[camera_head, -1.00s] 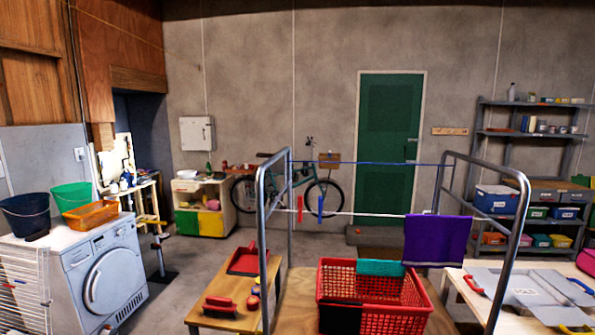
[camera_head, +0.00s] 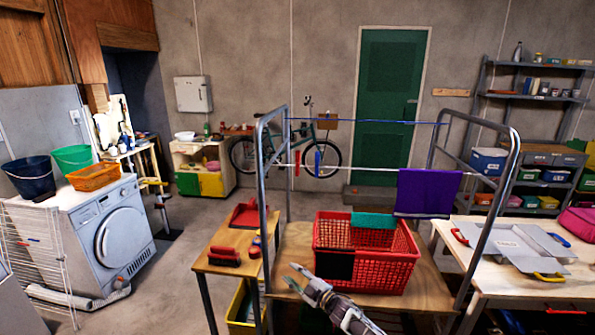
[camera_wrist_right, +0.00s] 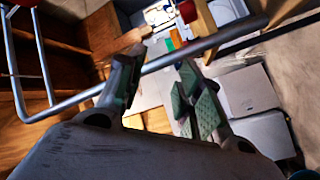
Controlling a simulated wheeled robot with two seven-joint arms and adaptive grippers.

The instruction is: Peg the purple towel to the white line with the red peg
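The purple towel (camera_head: 427,193) hangs over the right part of the white line (camera_head: 365,167), close to the rack's right post. The red peg (camera_head: 297,165) is on the left part of the white line, and a blue peg (camera_head: 317,162) is just right of it. My right gripper (camera_head: 297,274) reaches in from the bottom, in front of the red basket, well below the line and apart from towel and pegs. In the right wrist view its fingers (camera_wrist_right: 158,80) are spread with nothing between them. My left gripper is out of view.
The metal rack frame (camera_head: 264,190) stands around the red basket (camera_head: 370,270), which has teal and black cloths over its rim. A blue line (camera_head: 365,122) runs higher up. A small bench (camera_head: 238,262) is at left, a cluttered table (camera_head: 560,285) at right.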

